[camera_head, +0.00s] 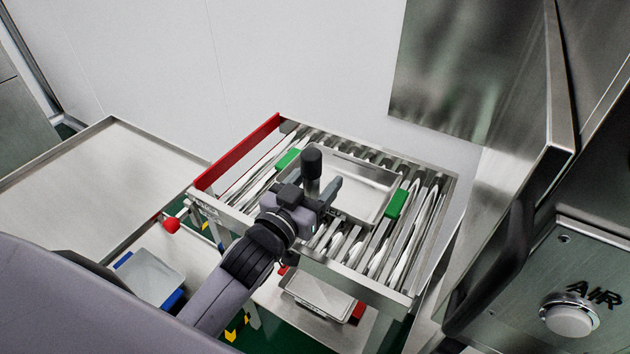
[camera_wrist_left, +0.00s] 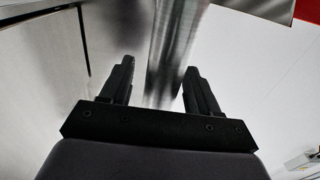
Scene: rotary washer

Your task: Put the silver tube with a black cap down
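The silver tube with a black cap (camera_head: 312,160) stands about upright at the left part of a shallow metal tray (camera_head: 372,218). Its lower end is hidden behind my left gripper (camera_head: 314,187), so I cannot tell what it rests on. The gripper's fingers stand on either side of the tube, apart from it, and look open. In the left wrist view the tube (camera_wrist_left: 172,50) runs up blurred between the two black fingers, with gaps beside it. My right gripper is not in view.
The tray has green blocks (camera_head: 396,204) at its sides and sits on a roller rack (camera_head: 430,215) with a red rail (camera_head: 238,150). A bare steel table (camera_head: 100,180) is at left. A steel machine with an AIR button (camera_head: 570,318) is at right. Smaller trays (camera_head: 318,293) lie below.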

